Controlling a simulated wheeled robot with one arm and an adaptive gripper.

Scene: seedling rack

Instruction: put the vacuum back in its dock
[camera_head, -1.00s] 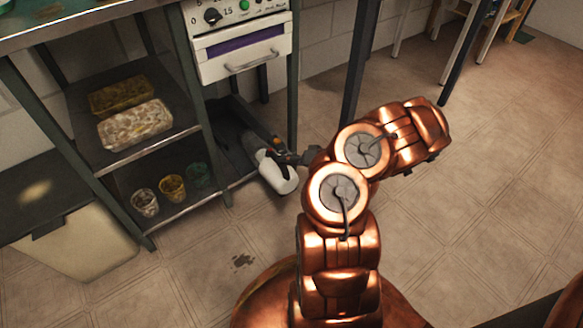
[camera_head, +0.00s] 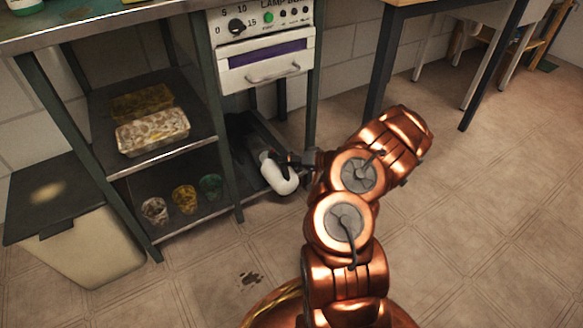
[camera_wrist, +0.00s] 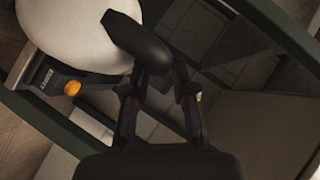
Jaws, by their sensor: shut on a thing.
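The vacuum (camera_head: 281,178) has a white rounded body and dark parts. It is low at the front of the bottom shelf bay under the lamp box. In the wrist view its white body (camera_wrist: 85,32) fills the upper left, and a dark handle-like part (camera_wrist: 142,42) reaches down between my fingers. My gripper (camera_wrist: 160,98) is shut on this dark part. In the head view my gripper (camera_head: 304,161) is small and partly hidden by my arm. A dark part with a label and an orange button (camera_wrist: 72,88) lies beside the white body. I cannot clearly make out the dock in the dark bay.
The bench's green posts (camera_head: 225,150) flank the bay closely. The lamp box (camera_head: 265,60) hangs above it. Several small pots (camera_head: 184,198) stand on the left bottom shelf, with trays (camera_head: 152,132) above. A bin (camera_head: 85,245) is at left. Floor at right is clear.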

